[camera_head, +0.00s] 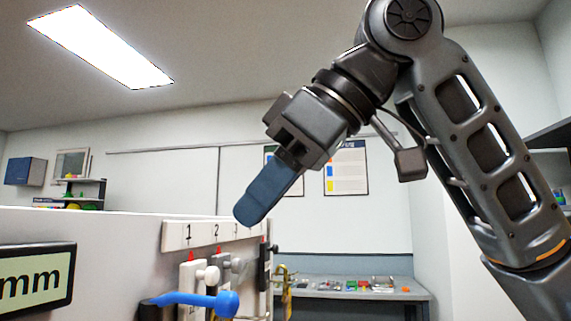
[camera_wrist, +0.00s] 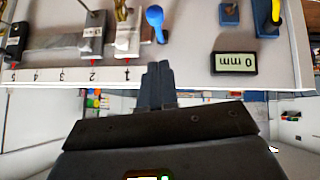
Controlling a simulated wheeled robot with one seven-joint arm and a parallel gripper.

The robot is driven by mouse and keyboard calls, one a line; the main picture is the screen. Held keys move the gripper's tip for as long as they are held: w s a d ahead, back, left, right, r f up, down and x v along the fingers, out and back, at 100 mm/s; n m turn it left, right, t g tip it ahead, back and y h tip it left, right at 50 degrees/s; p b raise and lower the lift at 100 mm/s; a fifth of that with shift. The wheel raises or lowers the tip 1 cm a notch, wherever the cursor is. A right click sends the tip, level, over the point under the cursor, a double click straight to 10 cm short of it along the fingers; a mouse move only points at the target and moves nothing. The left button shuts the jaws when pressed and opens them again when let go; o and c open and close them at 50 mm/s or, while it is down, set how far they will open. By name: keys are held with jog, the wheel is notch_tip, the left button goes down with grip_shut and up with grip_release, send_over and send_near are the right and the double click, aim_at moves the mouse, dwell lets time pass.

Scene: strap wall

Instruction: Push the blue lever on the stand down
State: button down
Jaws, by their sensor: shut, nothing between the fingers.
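The blue lever (camera_head: 190,299) reaches roughly level to the right from a dark stand (camera_head: 152,311) and ends in a round blue knob. It also shows in the wrist view (camera_wrist: 155,18), which is upside down. My gripper (camera_head: 246,217) is shut and empty, its blue-grey fingers pointing down and to the left. In the head view the fingertips appear above and slightly right of the knob, with a clear gap. In the wrist view the fingertips (camera_wrist: 158,66) lie apart from the lever. The lower part of the stand is cut off in the head view.
A panel numbered 1, 2, 3 (camera_head: 213,232) stands close behind the lever, with white and grey fittings below it. A display (camera_head: 36,279) is at the left; in the wrist view it reads 0 mm (camera_wrist: 248,63). A cluttered bench (camera_head: 350,290) stands farther back.

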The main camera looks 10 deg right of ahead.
notch_tip(320, 180, down, 6)
jog(key=w+a+p, duration=0.1)
jog(key=shift+w+a+f, duration=0.25)
jog(key=shift+w+a, duration=0.05)
jog(key=shift+a, duration=0.05)
